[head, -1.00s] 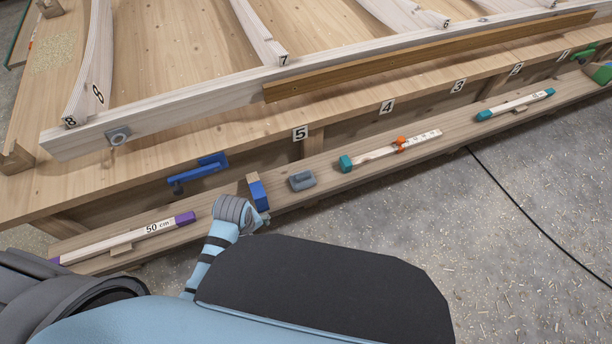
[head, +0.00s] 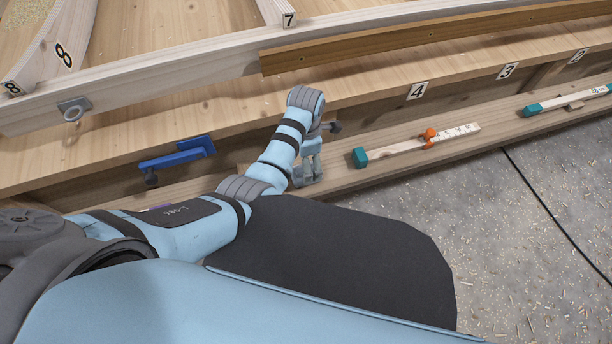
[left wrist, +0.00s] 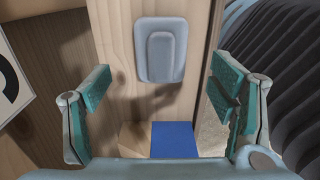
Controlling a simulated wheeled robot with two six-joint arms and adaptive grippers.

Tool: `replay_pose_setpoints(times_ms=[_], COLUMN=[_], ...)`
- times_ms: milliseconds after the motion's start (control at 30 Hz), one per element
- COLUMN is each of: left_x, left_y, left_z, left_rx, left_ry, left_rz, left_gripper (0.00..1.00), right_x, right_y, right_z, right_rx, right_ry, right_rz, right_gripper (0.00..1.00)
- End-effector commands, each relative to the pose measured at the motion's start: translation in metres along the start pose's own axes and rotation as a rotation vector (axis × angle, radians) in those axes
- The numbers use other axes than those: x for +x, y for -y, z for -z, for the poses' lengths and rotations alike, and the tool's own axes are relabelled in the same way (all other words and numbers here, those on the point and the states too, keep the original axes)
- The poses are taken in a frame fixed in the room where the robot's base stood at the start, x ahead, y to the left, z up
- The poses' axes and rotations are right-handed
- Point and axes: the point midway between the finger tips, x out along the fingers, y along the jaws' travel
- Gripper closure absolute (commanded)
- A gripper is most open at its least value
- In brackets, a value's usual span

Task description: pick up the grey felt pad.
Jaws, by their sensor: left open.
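The grey felt pad (left wrist: 161,48) shows in the left wrist view as a rounded grey block with a raised middle, lying on the wooden ledge. It sits ahead of and between the two teal-padded fingers of my left gripper (left wrist: 168,100), which is open and empty. The pad is apart from both fingers. In the head view my left gripper (head: 308,175) points down over the ledge (head: 345,178), and my arm and gripper hide the pad there. My right gripper is not in view.
A blue block (left wrist: 174,140) lies close to the pad, low between the fingers. A blue clamp (head: 177,153) hangs at the bench edge. A teal-ended stick with an orange slider (head: 415,145) lies right of my gripper. A wooden truss stands behind on the bench.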

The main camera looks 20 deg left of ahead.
Motion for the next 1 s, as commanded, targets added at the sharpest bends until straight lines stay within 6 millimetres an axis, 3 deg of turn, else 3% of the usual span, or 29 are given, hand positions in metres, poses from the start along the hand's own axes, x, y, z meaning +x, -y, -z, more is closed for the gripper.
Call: replay_pose_setpoints(times_ms=[300,533,867,1000], left_x=[0.054,0.056,0.055,0.055], left_y=[0.003,0.002,0.002,0.002], left_z=[0.003,0.003,0.003,0.003], left_rx=[-0.002,-0.003,-0.003,-0.003], left_ry=[-0.001,0.002,0.001,0.002], left_rz=[0.000,-0.002,-0.001,-0.001], left_gripper=[0.22,0.22,0.74,0.74], right_x=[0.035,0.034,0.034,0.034], right_y=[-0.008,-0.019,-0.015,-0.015], right_z=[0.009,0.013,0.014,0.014], right_rx=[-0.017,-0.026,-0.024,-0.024], right_ry=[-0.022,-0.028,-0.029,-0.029], right_rz=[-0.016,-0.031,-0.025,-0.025], right_gripper=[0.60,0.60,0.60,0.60])
